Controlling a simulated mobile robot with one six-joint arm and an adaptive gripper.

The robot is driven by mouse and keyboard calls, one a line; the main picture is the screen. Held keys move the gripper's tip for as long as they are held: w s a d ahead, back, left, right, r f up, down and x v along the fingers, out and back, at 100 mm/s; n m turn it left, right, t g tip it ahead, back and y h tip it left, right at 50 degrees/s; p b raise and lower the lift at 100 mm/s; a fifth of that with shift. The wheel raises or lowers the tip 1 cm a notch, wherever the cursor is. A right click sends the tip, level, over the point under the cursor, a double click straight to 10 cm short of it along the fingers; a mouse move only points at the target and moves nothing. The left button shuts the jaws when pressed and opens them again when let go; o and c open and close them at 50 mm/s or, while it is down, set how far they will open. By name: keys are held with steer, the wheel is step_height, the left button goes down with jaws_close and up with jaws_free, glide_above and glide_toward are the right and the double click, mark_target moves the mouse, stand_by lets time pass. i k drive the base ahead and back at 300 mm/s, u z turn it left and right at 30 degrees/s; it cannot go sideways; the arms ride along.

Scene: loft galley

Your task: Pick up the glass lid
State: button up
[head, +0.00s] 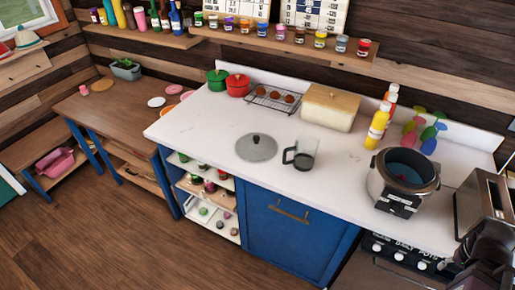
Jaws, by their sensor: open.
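The glass lid (243,153) is a round, greyish, see-through disc with a dark knob on top. It lies flat on the white countertop (215,130), left of a clear glass mug with a black handle (303,157). Nothing covers the lid. My gripper (478,262) is a dark shape at the bottom right corner, partly cut off by the picture edge. It is open, in front of the toaster and far to the right of the lid. I see nothing held in it.
A cooker (403,185) and a toaster (485,205) stand on the right. Yellow and orange bottles (378,125), a bread box (329,108), a wire rack (272,99), and red (237,86) and green pots (217,80) line the back. The counter left of the lid is clear.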

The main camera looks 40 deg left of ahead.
mark_target(252, 146)
steer(key=u, duration=4.5)
steer(key=i, duration=0.1)
steer(key=z, duration=2.65)
steer(key=k, duration=0.6)
steer(key=z, duration=0.2)
steer(key=i, duration=0.6)
steer(key=u, duration=0.05)
